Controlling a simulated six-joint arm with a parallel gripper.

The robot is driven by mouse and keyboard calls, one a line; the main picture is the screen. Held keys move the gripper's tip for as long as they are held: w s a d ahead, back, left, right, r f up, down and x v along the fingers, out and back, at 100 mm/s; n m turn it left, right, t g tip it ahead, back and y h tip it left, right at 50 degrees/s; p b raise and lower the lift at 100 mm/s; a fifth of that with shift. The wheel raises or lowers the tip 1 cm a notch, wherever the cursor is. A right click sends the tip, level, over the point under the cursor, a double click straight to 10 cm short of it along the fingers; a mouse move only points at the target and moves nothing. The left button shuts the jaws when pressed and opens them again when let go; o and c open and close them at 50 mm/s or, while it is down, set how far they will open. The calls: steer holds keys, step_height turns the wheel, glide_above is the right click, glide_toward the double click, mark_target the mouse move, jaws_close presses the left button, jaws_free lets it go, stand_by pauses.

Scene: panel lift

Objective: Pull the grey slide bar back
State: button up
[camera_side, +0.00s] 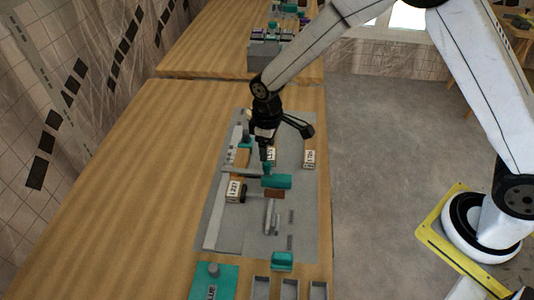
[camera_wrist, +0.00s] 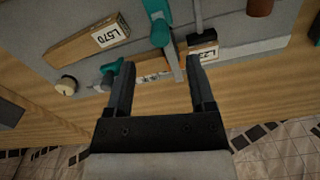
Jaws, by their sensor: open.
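A grey bar (camera_wrist: 172,62) shows in the wrist view, running down from a teal piece (camera_wrist: 160,25) into the gap between my fingertips. In the side view a grey bar (camera_side: 238,171) lies across the panel (camera_side: 225,215), just left of my gripper (camera_side: 267,160). I cannot tell for sure whether both views show the same bar, or which is the slide bar. My gripper (camera_wrist: 160,64) is open, with its fingers on either side of the bar in the wrist view and no clear contact. Part of the panel is hidden behind my gripper.
A wooden block labelled L570 (camera_wrist: 88,40) lies left of my fingers in the wrist view. The wooden table (camera_side: 130,190) left of the panel is clear.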

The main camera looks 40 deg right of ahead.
mark_target(268, 163)
steer(key=shift+f, duration=3.5)
steer(key=shift+c, duration=0.2)
jaws_close()
